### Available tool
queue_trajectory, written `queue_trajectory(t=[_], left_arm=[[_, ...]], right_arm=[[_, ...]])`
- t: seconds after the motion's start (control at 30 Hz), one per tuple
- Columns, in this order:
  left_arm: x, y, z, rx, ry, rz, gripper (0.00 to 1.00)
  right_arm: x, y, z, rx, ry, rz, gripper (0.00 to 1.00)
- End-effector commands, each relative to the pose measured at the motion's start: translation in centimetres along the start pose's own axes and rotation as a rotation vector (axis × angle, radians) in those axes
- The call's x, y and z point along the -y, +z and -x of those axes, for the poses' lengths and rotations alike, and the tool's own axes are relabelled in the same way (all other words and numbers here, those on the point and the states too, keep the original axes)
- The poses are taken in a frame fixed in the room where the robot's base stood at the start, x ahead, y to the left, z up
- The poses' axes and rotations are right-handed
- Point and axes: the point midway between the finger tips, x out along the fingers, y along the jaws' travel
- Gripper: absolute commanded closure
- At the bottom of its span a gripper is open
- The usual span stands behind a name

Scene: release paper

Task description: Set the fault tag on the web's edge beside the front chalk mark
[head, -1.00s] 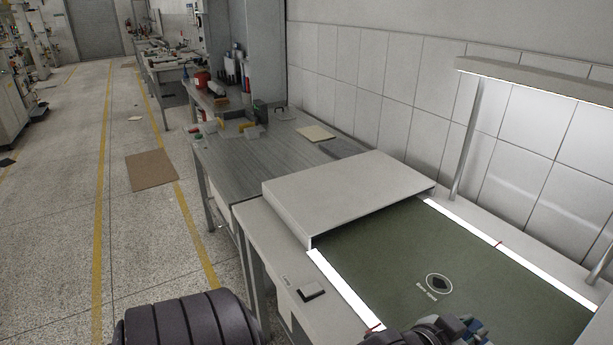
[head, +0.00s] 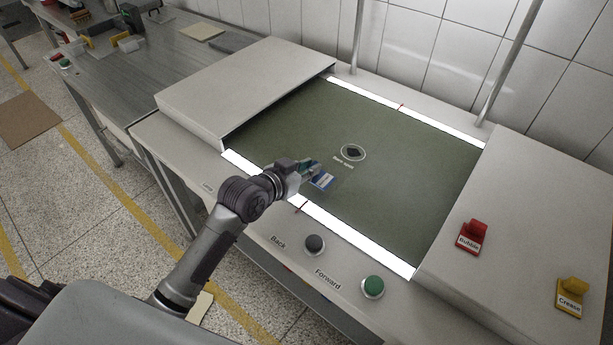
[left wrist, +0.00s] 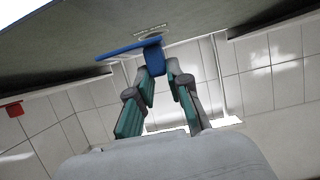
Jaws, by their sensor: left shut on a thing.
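My left gripper (head: 308,170) is shut on a blue tag (head: 321,181) with a pale label and holds it over the front part of the dark green web (head: 410,185). In the left wrist view the blue tag (left wrist: 130,49) sits between my left fingertips (left wrist: 163,73), its flat base close to the web; whether it touches cannot be told. A small red mark (head: 302,206) shows on the front white lit strip, just in front of the tag. Another red mark (head: 401,106) is on the back strip. My right gripper is not in view.
A black spot in a pale ring (head: 353,153) lies on the web behind the tag. Black (head: 315,244) and green (head: 373,287) buttons sit on the front ledge. Red (head: 472,236) and yellow (head: 571,296) tags stand at right. A pale cover (head: 245,85) bounds the web's left end.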

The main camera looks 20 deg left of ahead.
Motion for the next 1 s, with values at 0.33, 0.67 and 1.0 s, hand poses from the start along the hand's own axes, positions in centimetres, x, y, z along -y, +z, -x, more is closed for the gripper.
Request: queue_trajectory(t=[0.33, 0.67, 1.0], left_arm=[[0.7, 3.2, -1.7, 0.002, -0.001, 0.001, 1.0], [0.7, 4.0, -2.0, -0.002, -0.001, 0.0, 1.0], [0.7, 4.2, -2.1, -0.001, -0.001, 0.0, 0.57]], right_arm=[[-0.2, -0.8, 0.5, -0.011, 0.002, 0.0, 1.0], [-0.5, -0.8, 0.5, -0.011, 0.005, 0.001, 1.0], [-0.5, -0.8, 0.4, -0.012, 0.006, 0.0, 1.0]])
